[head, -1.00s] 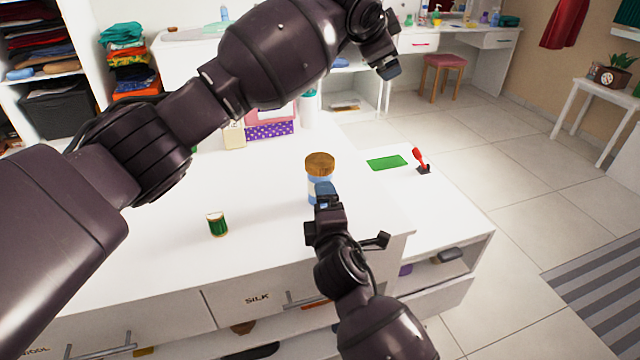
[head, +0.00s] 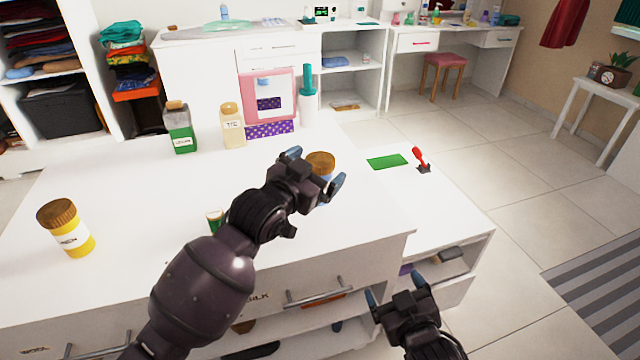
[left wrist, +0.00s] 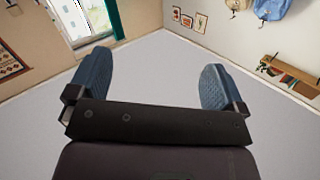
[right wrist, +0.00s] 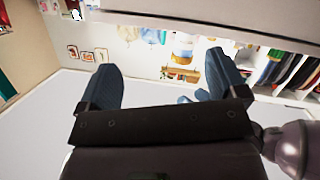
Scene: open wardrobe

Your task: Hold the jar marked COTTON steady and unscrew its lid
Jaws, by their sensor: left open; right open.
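A blue jar (head: 325,178) with a brown cork-like lid (head: 320,160) stands upright on the white counter; its label is hidden, so I cannot read whether it says COTTON. My left gripper (head: 313,169) is open in front of the jar in the head view and covers most of its body. Its fingers show empty in the left wrist view (left wrist: 149,85), with no jar between them. My right gripper (head: 396,290) is open and empty, lower right, near the counter's front, apart from the jar. It also shows empty in the right wrist view (right wrist: 163,80).
A yellow jar (head: 68,230) stands at the left, a green jar (head: 181,128) and a cream jar (head: 233,127) at the back. A small green cup-like item (head: 214,219) is partly hidden by my left arm. A green mat (head: 387,162) and red lever (head: 419,158) are right.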

